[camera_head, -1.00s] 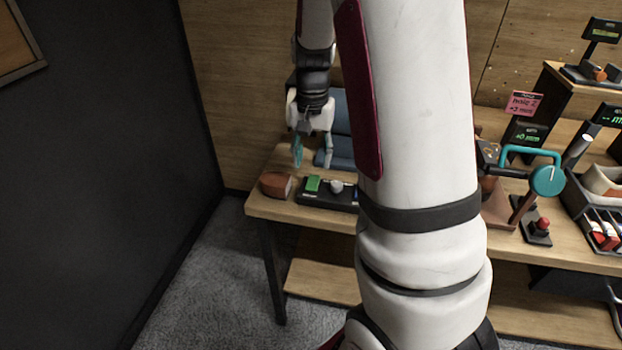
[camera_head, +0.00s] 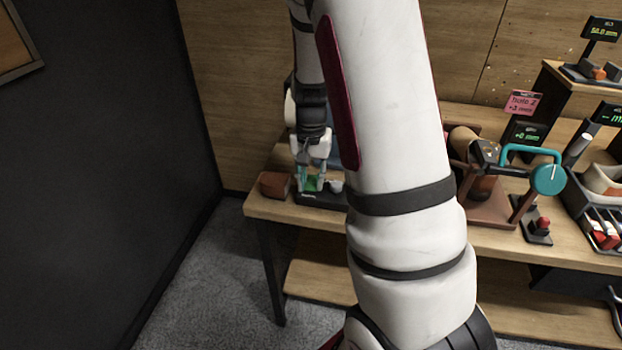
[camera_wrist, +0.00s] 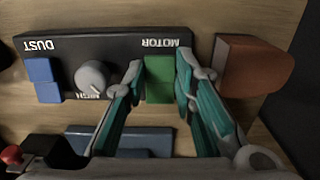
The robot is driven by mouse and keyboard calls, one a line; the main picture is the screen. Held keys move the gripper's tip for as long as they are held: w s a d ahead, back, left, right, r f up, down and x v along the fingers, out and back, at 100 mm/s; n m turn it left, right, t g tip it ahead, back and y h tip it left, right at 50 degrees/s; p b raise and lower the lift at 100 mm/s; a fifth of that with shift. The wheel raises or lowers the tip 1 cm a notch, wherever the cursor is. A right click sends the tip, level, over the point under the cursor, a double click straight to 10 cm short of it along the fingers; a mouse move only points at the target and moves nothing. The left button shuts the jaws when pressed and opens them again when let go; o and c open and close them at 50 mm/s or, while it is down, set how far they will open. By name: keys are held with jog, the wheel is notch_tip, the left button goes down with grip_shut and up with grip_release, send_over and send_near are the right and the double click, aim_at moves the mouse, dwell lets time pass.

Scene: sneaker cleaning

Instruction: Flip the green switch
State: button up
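The green switch (camera_wrist: 159,80) sits on a black control panel (camera_wrist: 110,46) under the word MOTOR. It also shows in the head view (camera_head: 311,184), partly covered by my fingers. My gripper (camera_wrist: 158,72) has its two teal-padded fingers apart, one on each side of the green switch. In the head view my gripper (camera_head: 311,186) is pointed down at the panel. I cannot tell whether either finger touches the switch.
A reddish-brown block (camera_wrist: 252,66) stands close beside the panel. A teal-handled device (camera_head: 532,165) is farther right on the wooden table (camera_head: 265,208).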

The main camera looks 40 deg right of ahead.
aim_at(312, 181)
jog(key=shift+d, duration=0.1)
grip_shut()
jog(key=shift+w+d, duration=0.1)
jog(key=shift+r+g+y, duration=0.1)
jog(key=shift+g+y, duration=0.3)
jog(key=shift+y, duration=0.1)
jog(key=o, duration=1)
grip_release()
jog(key=r, duration=0.8)
jog(key=d+r, duration=0.1)
jog(key=r, duration=0.3)
jog(key=shift+w, duration=0.4)
